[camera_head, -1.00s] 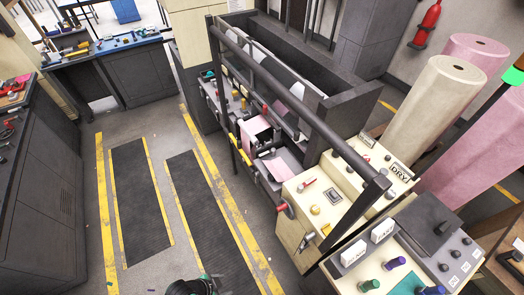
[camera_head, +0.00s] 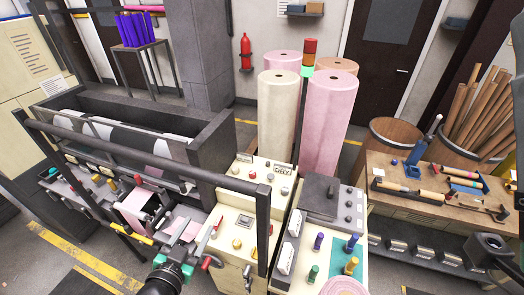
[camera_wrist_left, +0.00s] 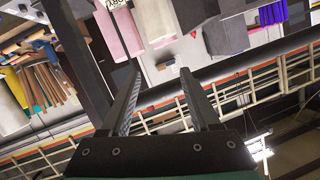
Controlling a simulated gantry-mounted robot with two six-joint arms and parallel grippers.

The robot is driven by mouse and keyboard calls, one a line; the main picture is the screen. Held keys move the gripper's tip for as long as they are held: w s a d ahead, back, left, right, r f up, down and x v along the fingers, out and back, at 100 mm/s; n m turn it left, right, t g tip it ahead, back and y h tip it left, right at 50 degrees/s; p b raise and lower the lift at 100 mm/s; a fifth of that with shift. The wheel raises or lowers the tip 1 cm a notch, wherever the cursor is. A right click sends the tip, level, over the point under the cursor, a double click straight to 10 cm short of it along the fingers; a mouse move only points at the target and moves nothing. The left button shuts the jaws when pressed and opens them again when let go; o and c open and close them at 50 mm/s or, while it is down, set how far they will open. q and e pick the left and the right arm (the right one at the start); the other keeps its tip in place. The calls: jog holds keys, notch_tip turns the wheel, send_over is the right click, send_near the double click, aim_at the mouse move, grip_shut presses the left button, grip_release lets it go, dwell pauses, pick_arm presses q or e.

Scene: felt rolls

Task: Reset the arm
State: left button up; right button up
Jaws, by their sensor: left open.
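My left gripper (camera_head: 182,246) is at the bottom left of centre in the head view, in front of the machine. In the left wrist view the two dark fingers of my left gripper (camera_wrist_left: 160,88) stand apart with nothing between them. That view looks out over the room at a tilt, with the felt rolls at its top. The machine's control panel (camera_head: 237,222) is to the right of my left gripper.
A dark rail (camera_head: 150,158) runs across the front of the machine. Pink (camera_head: 328,115) and cream (camera_head: 278,110) felt rolls stand behind the panel. A wooden workbench (camera_head: 440,222) with tools is at right. A purple-topped stand (camera_head: 138,30) is at back left.

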pick_arm(q)
notch_tip(320, 180, up, 28)
jog(key=d+t, duration=0.2)
jog(key=t, duration=0.5)
jog(key=s+r+n+t, duration=0.1)
jog(key=s+r+t, duration=0.1)
jog(key=s+r, duration=0.4)
jog(key=s+r+n+t, duration=0.2)
jog(key=s+r, duration=0.5)
jog(key=r, duration=0.4)
jog(key=shift+a+r+t+h, duration=0.35)
jog(key=shift+r+t+h, duration=0.05)
jog(key=shift+t, duration=0.4)
